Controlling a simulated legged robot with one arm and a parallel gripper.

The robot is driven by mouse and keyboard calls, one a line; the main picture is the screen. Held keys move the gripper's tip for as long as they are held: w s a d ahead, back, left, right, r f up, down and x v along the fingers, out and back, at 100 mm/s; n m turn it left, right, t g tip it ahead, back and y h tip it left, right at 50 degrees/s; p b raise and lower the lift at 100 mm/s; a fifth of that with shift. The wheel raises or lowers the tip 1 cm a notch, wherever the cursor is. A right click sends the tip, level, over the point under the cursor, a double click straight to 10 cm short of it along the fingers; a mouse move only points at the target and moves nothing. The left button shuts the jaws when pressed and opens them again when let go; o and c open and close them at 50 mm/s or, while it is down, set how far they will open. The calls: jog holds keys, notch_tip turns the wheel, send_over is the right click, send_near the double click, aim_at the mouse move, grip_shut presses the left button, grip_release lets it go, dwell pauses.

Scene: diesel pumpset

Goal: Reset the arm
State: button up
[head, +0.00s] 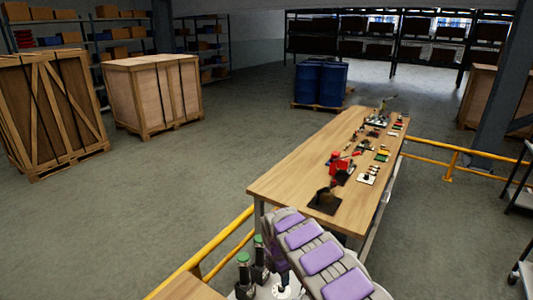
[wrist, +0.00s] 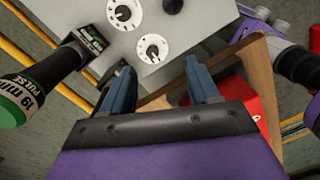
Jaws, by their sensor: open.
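My arm (head: 315,255), grey with purple pads, reaches up from the bottom of the head view toward the near end of a long wooden table. Its end is not clearly visible there. In the wrist view my gripper (wrist: 160,66) has its two blue-grey fingers spread apart, with nothing between them. Beyond the fingertips is a light grey panel (wrist: 185,22) with white round dials (wrist: 152,48). A black cylinder with a green end (wrist: 22,100) lies left of the left finger, apart from it.
The long wooden table (head: 300,165) carries a red part (head: 338,162) and several small parts. Green-topped cylinders (head: 243,262) stand left of my arm. Yellow rails (head: 215,250) run beside them. Wooden crates (head: 152,92) and blue drums (head: 320,82) stand farther off. The floor between is clear.

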jog(key=s+d+r+m+h+b, duration=0.1)
jog(key=s+d+r+m+h, duration=0.1)
jog(key=d+r+m, duration=0.5)
jog(key=s+d+r+m+b, duration=0.3)
jog(key=s+d+r+m, duration=0.5)
jog(key=s+r, duration=0.5)
jog(key=s+a+m+y+b, duration=0.1)
jog(key=s+a+m, duration=0.1)
jog(key=s, duration=0.9)
jog(key=s+a+f+m+g+y+b, duration=0.1)
jog(key=s+m, duration=0.3)
jog(key=s, duration=0.7)
jog(key=s+a+f+m+y+b, duration=0.1)
jog(key=s+a+m+b, duration=0.1)
jog(key=s, duration=1)
jog(key=shift+a+f+m+g+b, duration=0.3)
jog(key=shift+m+g+b, duration=0.1)
jog(key=shift+m+b, duration=0.3)
